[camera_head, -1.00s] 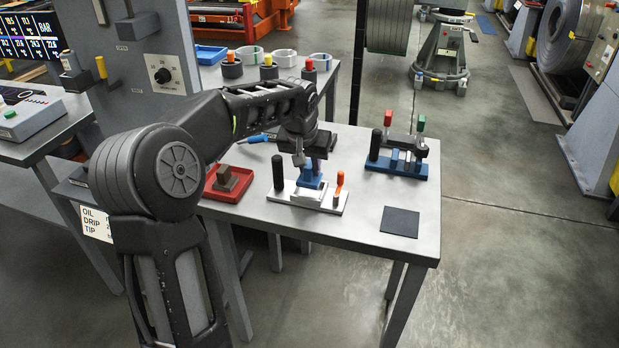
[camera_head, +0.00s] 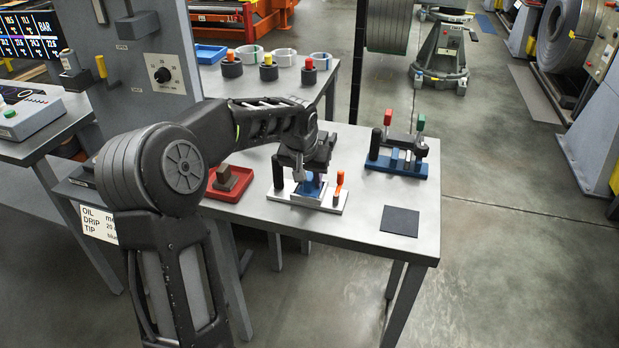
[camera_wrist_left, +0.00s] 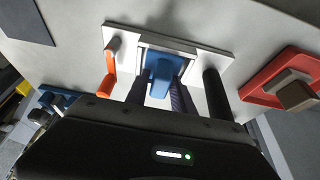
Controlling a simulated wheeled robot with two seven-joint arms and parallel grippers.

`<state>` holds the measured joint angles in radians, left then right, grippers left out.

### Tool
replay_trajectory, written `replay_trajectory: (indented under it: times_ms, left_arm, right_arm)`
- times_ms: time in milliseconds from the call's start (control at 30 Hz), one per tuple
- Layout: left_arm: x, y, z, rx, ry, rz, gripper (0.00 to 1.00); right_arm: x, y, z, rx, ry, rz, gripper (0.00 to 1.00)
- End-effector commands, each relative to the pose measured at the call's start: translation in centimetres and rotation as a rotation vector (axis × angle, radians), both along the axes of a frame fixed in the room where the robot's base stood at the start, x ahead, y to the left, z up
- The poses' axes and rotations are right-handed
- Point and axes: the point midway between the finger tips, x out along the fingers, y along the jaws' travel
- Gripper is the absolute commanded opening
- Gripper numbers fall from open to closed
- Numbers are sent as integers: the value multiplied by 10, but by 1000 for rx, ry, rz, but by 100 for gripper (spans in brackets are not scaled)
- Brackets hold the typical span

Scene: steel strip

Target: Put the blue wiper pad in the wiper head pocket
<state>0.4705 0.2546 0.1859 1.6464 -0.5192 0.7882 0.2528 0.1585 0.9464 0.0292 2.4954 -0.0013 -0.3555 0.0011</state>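The wiper head (camera_head: 333,206) is a white block on the table with a black post at its left and an orange lever at its right. My left gripper (camera_head: 309,178) points down over it. The blue wiper pad (camera_head: 313,188) is between its fingers, low over the pocket. In the left wrist view, the fingers (camera_wrist_left: 158,95) flank the pad's raised blue grip (camera_wrist_left: 161,76), and the blue base lies within the outline of the pocket frame (camera_wrist_left: 143,46). I cannot tell whether the base is fully seated. My right gripper is not in view.
A red tray (camera_head: 211,192) with a brown block (camera_head: 226,177) stands left of the wiper head. A blue fixture (camera_head: 405,170) with red and green handles stands behind right. A dark flat mat (camera_head: 400,221) lies at the front right. The table between is bare.

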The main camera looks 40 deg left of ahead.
Motion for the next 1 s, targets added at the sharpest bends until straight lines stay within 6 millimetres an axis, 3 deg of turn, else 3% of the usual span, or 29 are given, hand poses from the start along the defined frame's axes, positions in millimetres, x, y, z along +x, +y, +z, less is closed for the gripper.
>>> replay_trajectory:
  times_ms: [133, 500, 667, 1000]
  left_arm:
    - [0, 0, 0, 0, 0, 0, 42]
    - [-2, 0, 9, 2, -2, 0, 43]
    - [-10, -3, 31, 3, -4, 0, 43]
    - [-35, -12, 95, 2, -3, 0, 43]
  right_arm:
    - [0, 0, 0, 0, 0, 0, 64]
    - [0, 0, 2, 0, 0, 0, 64]
    - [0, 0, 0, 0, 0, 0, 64]
    - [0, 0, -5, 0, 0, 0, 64]
